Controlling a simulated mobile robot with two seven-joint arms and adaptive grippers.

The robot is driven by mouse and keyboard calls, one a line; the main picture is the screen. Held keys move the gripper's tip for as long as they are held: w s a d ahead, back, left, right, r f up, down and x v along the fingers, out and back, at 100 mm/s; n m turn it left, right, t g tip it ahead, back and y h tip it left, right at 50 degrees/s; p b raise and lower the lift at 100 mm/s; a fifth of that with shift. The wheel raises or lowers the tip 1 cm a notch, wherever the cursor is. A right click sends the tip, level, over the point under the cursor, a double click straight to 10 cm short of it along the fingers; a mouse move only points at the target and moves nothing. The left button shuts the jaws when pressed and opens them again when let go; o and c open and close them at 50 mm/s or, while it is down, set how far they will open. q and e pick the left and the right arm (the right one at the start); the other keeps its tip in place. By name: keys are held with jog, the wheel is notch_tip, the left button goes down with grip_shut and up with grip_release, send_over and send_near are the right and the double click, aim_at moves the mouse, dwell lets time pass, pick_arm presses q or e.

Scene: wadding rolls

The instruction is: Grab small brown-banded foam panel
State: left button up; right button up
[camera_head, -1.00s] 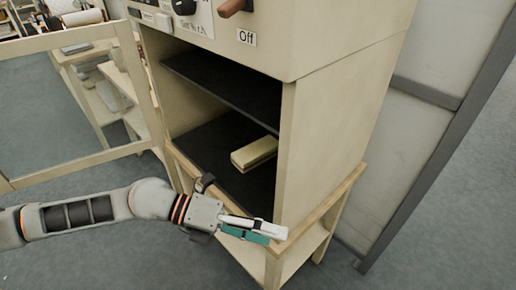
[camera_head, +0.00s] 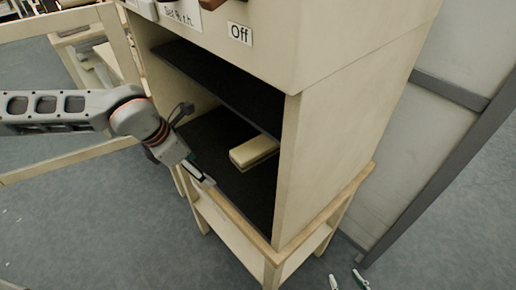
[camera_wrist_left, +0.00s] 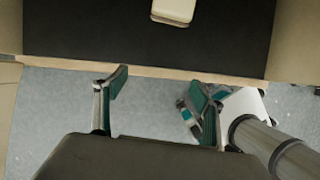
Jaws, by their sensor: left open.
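The small foam panel (camera_head: 254,152) is cream with a thin brown band along its side. It lies on the dark lower shelf (camera_head: 215,150) inside the open cabinet. In the left wrist view, part of the panel (camera_wrist_left: 173,9) shows at the top edge, cut off by the frame. My left gripper (camera_head: 201,174) is at the front edge of the shelf, short of the panel. Its two fingers (camera_wrist_left: 158,88) are apart with nothing between them. Only the fingertips of my right gripper (camera_head: 348,281) show at the bottom of the head view, apart and empty.
The beige cabinet (camera_head: 335,140) has a dark upper shelf (camera_head: 220,85) above the panel and a side wall to its right. A wooden stand edge (camera_head: 325,212) runs below. The framed door (camera_head: 50,100) is open at the left.

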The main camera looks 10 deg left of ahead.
pick_arm(q)
send_over(235, 164)
jog(key=s+a, duration=0.2)
jog(key=shift+s+a, duration=0.15)
jog(key=shift+s, duration=0.05)
jog(key=shift+w+d+x, duration=0.1)
jog(key=shift+d+x, duration=0.05)
jog(key=shift+x, duration=1.15)
jog(key=shift+w+d+x, duration=0.15)
jog(key=shift+x, duration=1.2)
jog(key=shift+a+r, duration=0.1)
jog(key=shift+r, duration=0.05)
jog(key=c, duration=0.8)
